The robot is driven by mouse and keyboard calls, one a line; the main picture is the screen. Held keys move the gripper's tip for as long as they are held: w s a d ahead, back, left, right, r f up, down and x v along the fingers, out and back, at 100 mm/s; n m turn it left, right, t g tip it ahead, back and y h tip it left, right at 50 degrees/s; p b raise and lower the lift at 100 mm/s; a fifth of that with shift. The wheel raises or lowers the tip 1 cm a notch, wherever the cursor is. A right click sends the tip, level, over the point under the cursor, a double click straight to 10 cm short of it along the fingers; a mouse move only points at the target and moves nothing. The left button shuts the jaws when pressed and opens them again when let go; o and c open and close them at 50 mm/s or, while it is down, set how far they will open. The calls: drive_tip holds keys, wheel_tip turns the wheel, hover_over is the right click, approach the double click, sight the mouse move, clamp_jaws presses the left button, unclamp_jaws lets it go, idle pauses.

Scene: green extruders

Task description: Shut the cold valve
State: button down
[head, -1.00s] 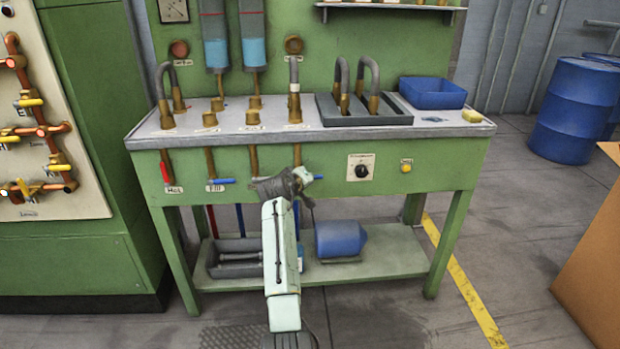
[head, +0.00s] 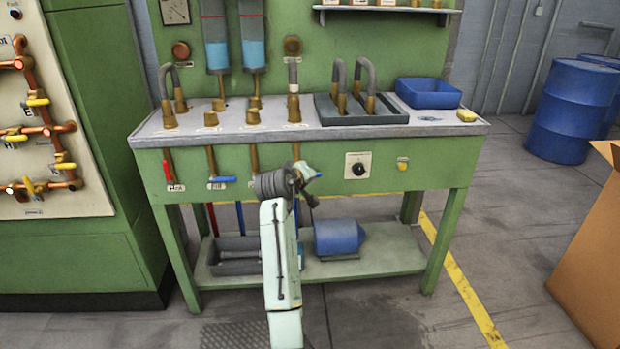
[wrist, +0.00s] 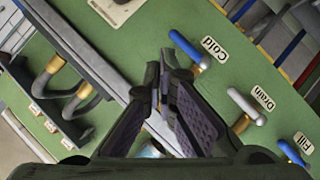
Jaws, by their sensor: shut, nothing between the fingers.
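The cold valve's blue handle (wrist: 185,46) shows in the wrist view beside its "Cold" label (wrist: 214,49). It points sideways from the brass fitting (wrist: 205,63) on the bench's green front. My gripper (wrist: 162,72) is shut and empty. In the wrist view its fingertips appear just to the left of and below the blue handle, with a visible gap; whether they are at the same depth I cannot tell. In the head view my arm and wrist cover most of the cold valve, and its brass pipe (head: 297,151) shows above them.
The drain valve's white handle (wrist: 247,107) and the fill valve's blue handle (wrist: 291,152) are close by. The red hot valve handle (head: 169,168) is farther left. A knob (head: 359,169) and yellow button (head: 402,164) are to the right. The bench top (head: 222,131) juts above the valves.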

drive_tip(key=shift+s+r, duration=0.4)
drive_tip(key=shift+s, duration=0.25)
drive_tip(key=shift+s+r, duration=0.4)
drive_tip(key=shift+s, duration=0.2)
